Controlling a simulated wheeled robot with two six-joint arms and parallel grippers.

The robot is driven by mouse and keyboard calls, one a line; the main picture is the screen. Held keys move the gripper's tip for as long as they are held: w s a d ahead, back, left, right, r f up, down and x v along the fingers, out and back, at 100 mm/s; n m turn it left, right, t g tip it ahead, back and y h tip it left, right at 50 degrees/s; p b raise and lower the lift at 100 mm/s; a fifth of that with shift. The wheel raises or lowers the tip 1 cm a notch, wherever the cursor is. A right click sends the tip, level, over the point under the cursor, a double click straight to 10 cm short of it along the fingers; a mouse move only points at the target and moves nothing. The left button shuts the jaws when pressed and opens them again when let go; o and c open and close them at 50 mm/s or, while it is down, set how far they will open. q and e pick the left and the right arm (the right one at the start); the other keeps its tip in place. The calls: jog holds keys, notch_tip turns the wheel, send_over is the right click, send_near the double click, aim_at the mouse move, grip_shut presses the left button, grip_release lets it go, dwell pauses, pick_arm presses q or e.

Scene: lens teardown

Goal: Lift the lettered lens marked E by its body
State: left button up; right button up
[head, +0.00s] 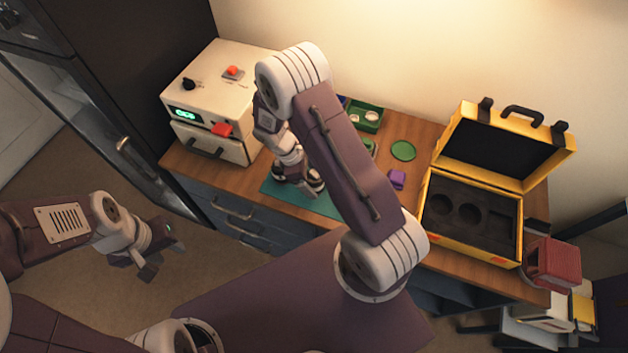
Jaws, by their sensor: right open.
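I cannot make out a lens with a letter E in the head view. My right gripper (299,190) is low over the teal mat (338,205) on the wooden counter, pointing down with its jaws open. The gripper and forearm hide part of the mat, so I cannot tell whether a lens stands between the fingers. My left gripper (160,252) hangs over the floor in front of the drawers, away from the counter; its jaw opening is unclear.
A white machine (212,92) with a green display stands left. A green tray (377,126) with pale round parts, a green disc (403,150) and a purple block (397,179) lie behind the mat. An open yellow case (470,252) with round foam recesses stands right.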

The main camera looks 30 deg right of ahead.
jog(key=shift+x, duration=1.15)
jog(key=c, duration=1.5)
jog(key=shift+o, duration=0.3)
jog(key=shift+r, duration=0.15)
